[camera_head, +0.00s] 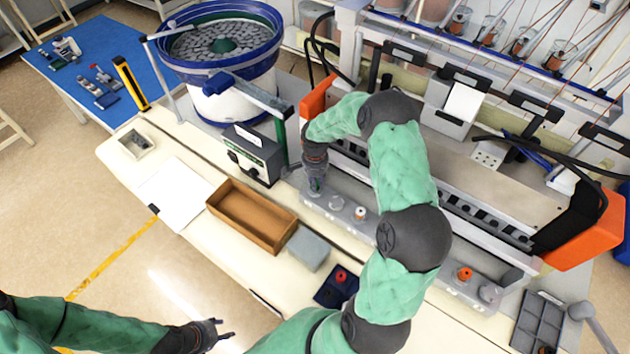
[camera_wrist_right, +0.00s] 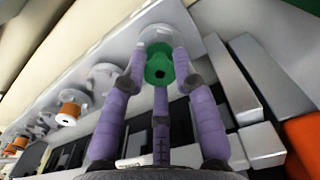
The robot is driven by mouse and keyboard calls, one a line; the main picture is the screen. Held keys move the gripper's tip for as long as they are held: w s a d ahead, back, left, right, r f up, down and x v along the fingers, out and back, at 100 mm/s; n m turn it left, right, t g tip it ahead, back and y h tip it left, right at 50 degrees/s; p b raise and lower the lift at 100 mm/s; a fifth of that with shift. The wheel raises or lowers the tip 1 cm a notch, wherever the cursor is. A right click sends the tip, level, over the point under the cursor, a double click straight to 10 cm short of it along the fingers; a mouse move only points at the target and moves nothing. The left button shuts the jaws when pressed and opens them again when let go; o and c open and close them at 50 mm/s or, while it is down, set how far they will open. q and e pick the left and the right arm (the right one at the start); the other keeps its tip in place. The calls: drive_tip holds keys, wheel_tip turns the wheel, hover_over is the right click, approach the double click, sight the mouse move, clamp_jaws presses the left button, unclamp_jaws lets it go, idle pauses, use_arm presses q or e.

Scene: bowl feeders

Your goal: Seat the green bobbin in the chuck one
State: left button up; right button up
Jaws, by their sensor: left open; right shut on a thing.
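My right gripper (camera_head: 316,188) points down over the left end of the grey chuck rail (camera_head: 385,231). In the right wrist view its purple fingers are shut on the green bobbin (camera_wrist_right: 159,66). The bobbin is right at the round grey end chuck (camera_wrist_right: 158,33), roughly in line with it; whether it is fully down on it I cannot tell. The neighbouring chuck (camera_head: 336,203) is empty. My left gripper (camera_head: 222,329) is open and empty at the bottom, off the table's front edge.
An orange-and-white bobbin (camera_head: 360,213) and an orange bobbin (camera_head: 465,273) sit along the rail. A red bobbin (camera_head: 341,276) is on a dark blue pad. A brown tray (camera_head: 235,225), a grey block (camera_head: 308,248) and a control box (camera_head: 253,154) stand to the left. The machine rises behind.

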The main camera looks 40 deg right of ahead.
drive_tip(key=shift+f+b, duration=0.3)
drive_tip(key=shift+f, duration=0.1)
drive_tip(key=o, duration=0.7)
drive_tip(key=shift+c, duration=0.2)
drive_tip(key=shift+r, duration=0.1)
wheel_tip(320, 180, up, 11)
drive_tip(key=p, duration=0.4)
drive_tip(key=shift+p, duration=0.4)
idle(0.6)
